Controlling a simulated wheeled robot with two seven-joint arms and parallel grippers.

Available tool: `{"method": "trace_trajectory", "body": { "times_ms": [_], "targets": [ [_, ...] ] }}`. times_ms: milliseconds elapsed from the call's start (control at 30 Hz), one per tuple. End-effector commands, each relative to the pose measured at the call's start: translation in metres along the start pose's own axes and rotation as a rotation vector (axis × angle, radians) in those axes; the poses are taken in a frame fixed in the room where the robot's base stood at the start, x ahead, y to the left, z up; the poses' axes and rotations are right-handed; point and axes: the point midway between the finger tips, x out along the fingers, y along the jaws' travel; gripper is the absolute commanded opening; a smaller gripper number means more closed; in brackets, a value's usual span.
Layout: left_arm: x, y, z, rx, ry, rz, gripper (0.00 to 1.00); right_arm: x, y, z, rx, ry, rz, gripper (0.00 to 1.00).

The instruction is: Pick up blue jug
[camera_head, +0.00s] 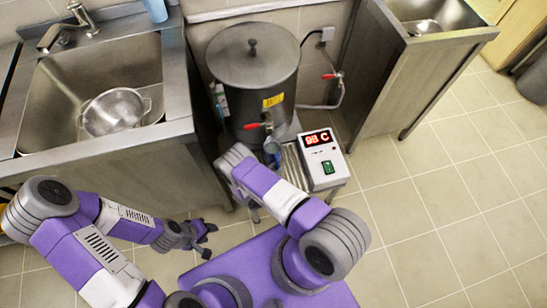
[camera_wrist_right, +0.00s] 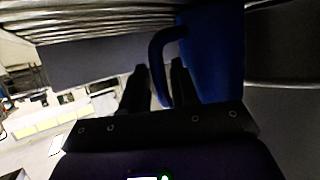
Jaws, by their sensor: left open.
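The blue jug (camera_head: 271,148) shows only in part below the tap of the large steel pot, in front of the pot. In the right wrist view the jug (camera_wrist_right: 213,60) is dark blue, with its handle (camera_wrist_right: 156,65) towards me. My right gripper (camera_wrist_right: 158,85) has one finger on each side of the handle. I cannot tell whether the fingers press on it. In the head view my right arm hides most of this gripper. My left gripper (camera_head: 207,240) is open and empty over the floor, left of the purple base.
The stockpot (camera_head: 253,75) has a lid and a red-handled tap. A control box (camera_head: 322,158) reading 98 C stands right of the jug. The left sink (camera_head: 60,85) holds a colander (camera_head: 115,112). A light-blue cup (camera_head: 156,10) stands behind.

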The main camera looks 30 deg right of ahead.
Motion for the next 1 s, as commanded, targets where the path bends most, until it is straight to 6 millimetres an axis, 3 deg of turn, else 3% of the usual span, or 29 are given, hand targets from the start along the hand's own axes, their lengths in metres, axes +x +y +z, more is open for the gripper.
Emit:
{"method": "trace_trajectory", "body": {
  "times_ms": [200, 433, 467, 633, 1000],
  "targets": [
    [0.009, -0.003, 0.0, 0.0, 0.0, 0.0, 0.45, 0.026, 0.0, 0.0, 0.001, -0.001, 0.001, 0.28],
    [0.008, -0.003, 0.0, 0.0, 0.0, 0.0, 0.45, 0.028, 0.0, -0.001, 0.0, -0.002, 0.0, 0.28],
    [0.008, -0.003, 0.0, 0.0, 0.0, 0.0, 0.45, 0.028, 0.0, -0.001, 0.0, -0.002, 0.0, 0.27],
    [0.008, -0.003, 0.0, 0.0, 0.0, 0.0, 0.45, 0.027, 0.0, -0.001, 0.0, -0.002, 0.0, 0.01],
    [0.008, -0.003, 0.0, 0.0, 0.0, 0.0, 0.45, 0.027, -0.001, -0.002, 0.002, 0.001, -0.001, 0.0]
  ]
}}
